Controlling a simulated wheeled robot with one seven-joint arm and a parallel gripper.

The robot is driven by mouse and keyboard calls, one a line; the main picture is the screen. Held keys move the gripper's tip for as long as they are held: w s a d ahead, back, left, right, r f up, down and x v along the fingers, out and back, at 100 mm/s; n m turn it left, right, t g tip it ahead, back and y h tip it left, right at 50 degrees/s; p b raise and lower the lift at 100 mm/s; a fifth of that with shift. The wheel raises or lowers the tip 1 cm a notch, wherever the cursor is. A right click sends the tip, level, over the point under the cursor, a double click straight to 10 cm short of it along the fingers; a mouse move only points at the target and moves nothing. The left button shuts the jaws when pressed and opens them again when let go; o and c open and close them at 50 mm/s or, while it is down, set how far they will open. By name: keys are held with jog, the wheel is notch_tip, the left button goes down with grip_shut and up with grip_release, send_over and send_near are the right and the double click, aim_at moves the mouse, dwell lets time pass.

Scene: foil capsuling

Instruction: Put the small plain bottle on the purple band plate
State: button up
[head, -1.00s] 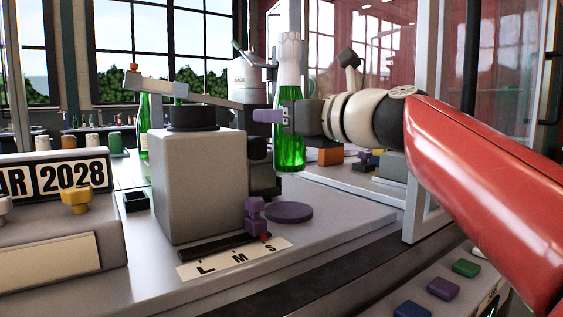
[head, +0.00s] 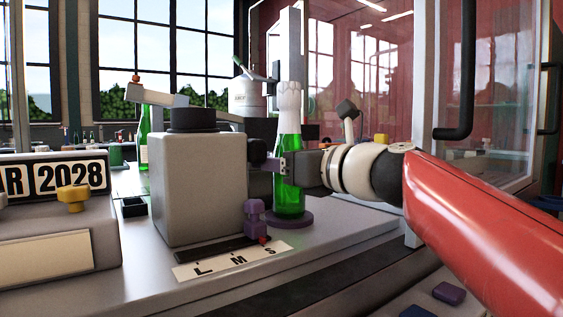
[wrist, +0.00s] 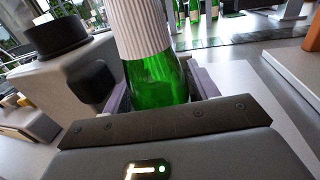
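The small plain bottle (head: 288,197) is green glass with no label in view and a white pleated covering over its neck. It is upright over the round purple band plate (head: 304,220), its base on or very close to the plate. My gripper (head: 287,167) comes in from the right, level, with its fingers around the bottle's body. In the wrist view the bottle (wrist: 157,80) stands between the two purple-sided fingers, which appear to touch it. The bottle hides much of the plate in the head view; the plate does not show in the wrist view.
A grey machine block (head: 198,190) with a black cap stands left of the bottle. A small purple knob (head: 254,219) and an L-M-S scale (head: 234,260) lie in front. A date-display box (head: 58,220) is at left. A glass-panelled enclosure (head: 362,90) stands behind right.

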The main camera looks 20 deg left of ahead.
jog(key=b+v, duration=0.1)
jog(key=v, duration=1.1)
